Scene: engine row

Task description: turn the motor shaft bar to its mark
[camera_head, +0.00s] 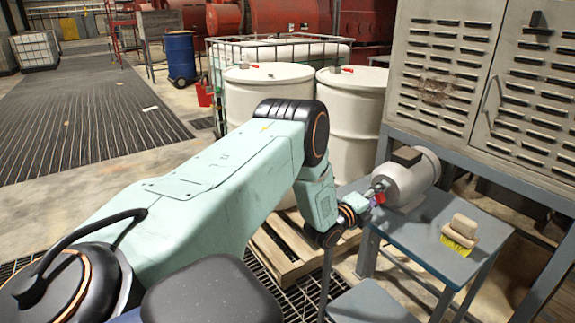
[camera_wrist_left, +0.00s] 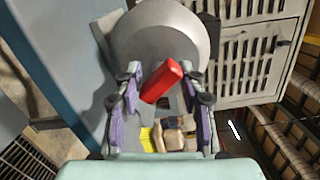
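The grey motor (camera_head: 408,180) lies on a small blue-grey table. The red shaft bar (camera_head: 380,197) is on its near end, small in the head view. In the left wrist view the bar (camera_wrist_left: 162,82) stands tilted, its top leaning right, in front of the motor's round grey body (camera_wrist_left: 165,38). My left gripper (camera_head: 369,199) is at the shaft end. Its purple-padded fingers (camera_wrist_left: 162,105) are spread on both sides of the bar, with gaps visible, so it is open. I cannot make out the mark. My right gripper is not in view.
A brush with yellow bristles (camera_head: 460,232) lies on the table (camera_head: 421,221) right of the motor. A grey louvred cabinet (camera_head: 440,75) stands behind. White drums (camera_head: 270,120) and a wooden pallet (camera_head: 283,250) are beyond my left arm. Open floor lies at the far left.

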